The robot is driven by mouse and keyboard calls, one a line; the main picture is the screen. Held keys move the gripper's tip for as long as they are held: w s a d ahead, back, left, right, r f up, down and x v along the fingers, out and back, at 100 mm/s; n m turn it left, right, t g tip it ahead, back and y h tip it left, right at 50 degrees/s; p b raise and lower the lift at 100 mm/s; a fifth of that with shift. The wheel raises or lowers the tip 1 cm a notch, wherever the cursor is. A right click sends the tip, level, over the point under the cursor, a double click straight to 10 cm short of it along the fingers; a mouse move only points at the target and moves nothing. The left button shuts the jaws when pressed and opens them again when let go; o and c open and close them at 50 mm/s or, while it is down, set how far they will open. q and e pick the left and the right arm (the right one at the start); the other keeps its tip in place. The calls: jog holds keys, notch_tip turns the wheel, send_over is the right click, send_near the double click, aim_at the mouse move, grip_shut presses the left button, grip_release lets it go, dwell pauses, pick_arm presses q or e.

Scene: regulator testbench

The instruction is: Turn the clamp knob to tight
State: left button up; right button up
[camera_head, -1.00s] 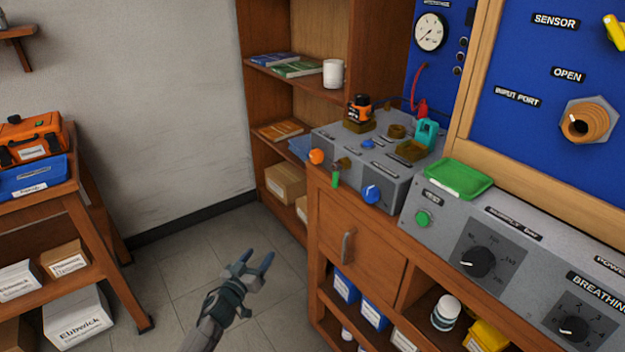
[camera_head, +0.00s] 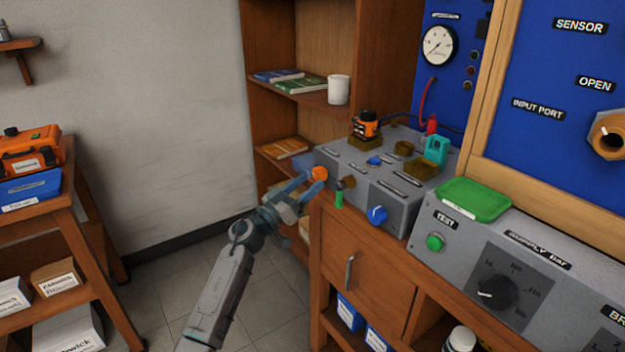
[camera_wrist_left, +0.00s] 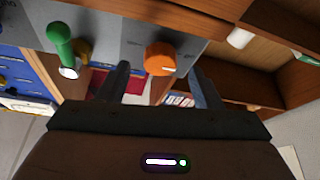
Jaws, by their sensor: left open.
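An orange round knob (camera_head: 319,173) sits on the front of the grey testbench box (camera_head: 400,196), at its left end. It looks like the clamp knob, but I cannot read a label for it. My left gripper (camera_head: 308,184) is open, with its fingertips close to this knob. In the left wrist view the orange knob (camera_wrist_left: 160,58) shows between the two spread fingers (camera_wrist_left: 162,82), near their tips. A pale line marks the knob's lower edge there. I cannot tell whether either finger touches it. My right gripper is not in view.
A green-handled lever (camera_head: 339,196) and a blue knob (camera_head: 377,215) stand to the right of the orange knob. A green tray (camera_head: 474,199) lies on the grey test panel. The wooden shelf (camera_head: 290,125) stands behind the gripper.

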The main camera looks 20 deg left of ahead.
aim_at(319, 174)
pick_arm(q)
jog(key=shift+x, duration=1.25)
jog(key=c, duration=1)
